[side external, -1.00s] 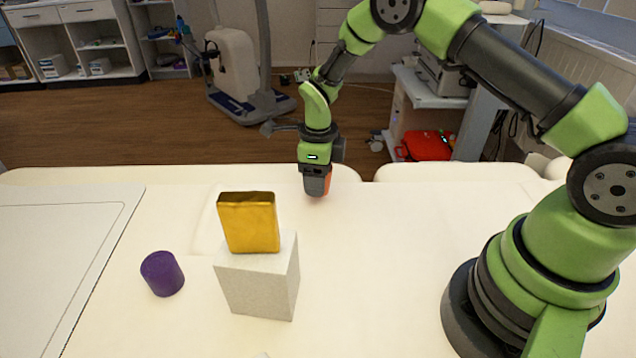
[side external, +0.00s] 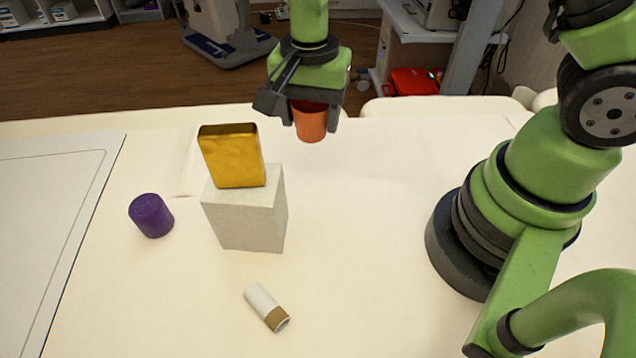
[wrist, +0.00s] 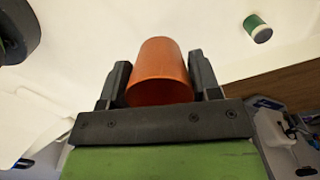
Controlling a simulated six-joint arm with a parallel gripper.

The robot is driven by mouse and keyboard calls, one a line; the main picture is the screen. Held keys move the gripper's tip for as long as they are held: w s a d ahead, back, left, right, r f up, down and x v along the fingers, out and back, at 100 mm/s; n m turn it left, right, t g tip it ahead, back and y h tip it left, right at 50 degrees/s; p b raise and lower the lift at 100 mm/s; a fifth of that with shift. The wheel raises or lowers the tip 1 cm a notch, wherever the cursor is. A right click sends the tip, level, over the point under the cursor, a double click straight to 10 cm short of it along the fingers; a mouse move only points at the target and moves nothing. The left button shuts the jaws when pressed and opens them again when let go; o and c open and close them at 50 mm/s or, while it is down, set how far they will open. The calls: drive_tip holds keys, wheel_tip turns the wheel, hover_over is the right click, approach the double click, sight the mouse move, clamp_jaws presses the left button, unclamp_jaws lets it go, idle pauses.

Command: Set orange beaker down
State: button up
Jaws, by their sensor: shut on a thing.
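The orange beaker (side external: 310,123) is between the fingers of my gripper (side external: 312,119) at the far side of the white table in the side view. It looks roughly upright, its mouth towards the gripper. In the wrist view the beaker (wrist: 160,68) fills the space between the two dark fingers of my gripper (wrist: 160,76), which are shut on its sides. I cannot tell how large any gap between its base and the tabletop is.
The table's right middle is clear.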

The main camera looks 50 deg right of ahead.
sight(318, 188)
drive_tip(key=s+n, duration=0.1)
drive_tip(key=n, duration=0.1)
drive_tip(key=shift+s+a+n, duration=0.3)
drive_tip(key=shift+s+a, duration=0.1)
drive_tip(key=shift+s+f+n, duration=0.15)
drive_tip(key=shift+s+n, duration=0.05)
drive_tip(key=shift+n, duration=0.1)
wheel_tip(318, 188, down, 10)
drive_tip(key=shift+r, duration=0.15)
drive_tip(key=o, duration=0.9)
